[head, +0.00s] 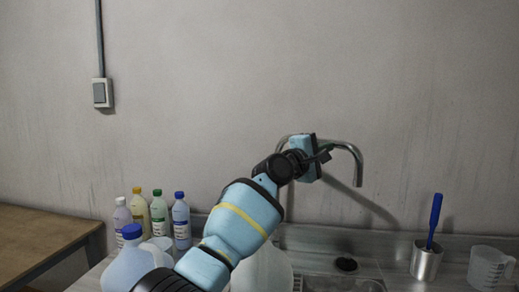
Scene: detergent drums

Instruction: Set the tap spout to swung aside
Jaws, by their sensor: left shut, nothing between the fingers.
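The metal tap spout (350,149) stands out in front of the grey wall. Its curved outer end hangs down on the right of my left gripper (325,154). The tap's lower post is mostly hidden behind my left arm. My left gripper is at the height of the spout's upper bend and overlaps it in the picture. Its fingers are small and dark and appear shut with nothing between them. I cannot tell whether they touch the spout. My right gripper is not in view.
A sink (340,285) lies below the spout. A metal cup (425,262) with a blue-handled brush and a clear measuring jug (489,268) stand at the right. Several bottles (160,217) and a blue-capped jug (128,265) stand at the left. A wooden table (35,237) is farther left.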

